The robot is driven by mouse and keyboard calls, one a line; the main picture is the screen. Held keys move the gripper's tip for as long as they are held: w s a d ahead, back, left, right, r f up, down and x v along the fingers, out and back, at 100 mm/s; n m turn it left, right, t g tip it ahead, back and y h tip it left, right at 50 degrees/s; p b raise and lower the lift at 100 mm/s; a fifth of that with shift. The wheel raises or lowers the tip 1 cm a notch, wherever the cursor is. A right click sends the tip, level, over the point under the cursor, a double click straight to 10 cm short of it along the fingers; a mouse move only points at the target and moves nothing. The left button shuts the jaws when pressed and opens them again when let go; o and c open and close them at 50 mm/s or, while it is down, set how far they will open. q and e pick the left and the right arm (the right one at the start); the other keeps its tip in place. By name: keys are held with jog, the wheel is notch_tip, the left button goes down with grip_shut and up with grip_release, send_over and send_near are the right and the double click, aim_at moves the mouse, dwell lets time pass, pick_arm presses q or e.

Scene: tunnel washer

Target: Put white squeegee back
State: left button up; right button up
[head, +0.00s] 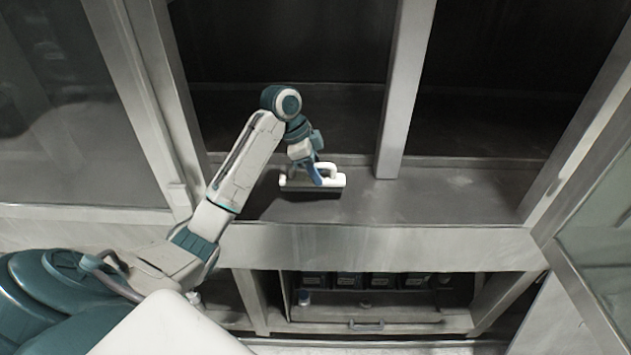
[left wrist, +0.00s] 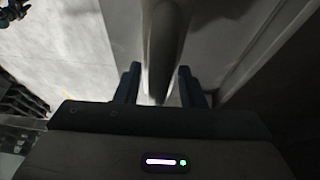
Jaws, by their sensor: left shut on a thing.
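The white squeegee (head: 298,183) has a wide white head with a dark lower edge and a looped white handle. In the head view it is at the cabinet's grey ledge (head: 430,203), left of the middle post. My left gripper (head: 318,178) is shut on its handle from above. I cannot tell whether the squeegee touches the ledge or hangs just over it. In the left wrist view the pale handle (left wrist: 163,45) runs between the two dark fingers of my left gripper (left wrist: 160,88). My right gripper is in neither view.
A grey post (head: 405,95) stands right of the squeegee, and a left frame post (head: 165,100) is close to my left arm. The ledge right of the middle post is clear. Below is an open compartment with a row of dark containers (head: 365,281). A glass door (head: 600,235) stands at the right.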

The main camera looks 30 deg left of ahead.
pick_arm(q)
notch_tip(320, 180, down, 3)
jog(key=shift+s+p, duration=0.1)
jog(key=shift+p, duration=0.65)
jog(key=shift+f, duration=0.2)
jog(key=o, duration=1)
jog(key=shift+c, duration=0.2)
jog(key=b+v, duration=0.2)
jog(key=v, duration=0.4)
jog(key=shift+a+r, duration=0.1)
jog(key=shift+r, duration=0.15)
jog(key=shift+s+a+r, duration=0.1)
jog(key=shift+r, duration=0.4)
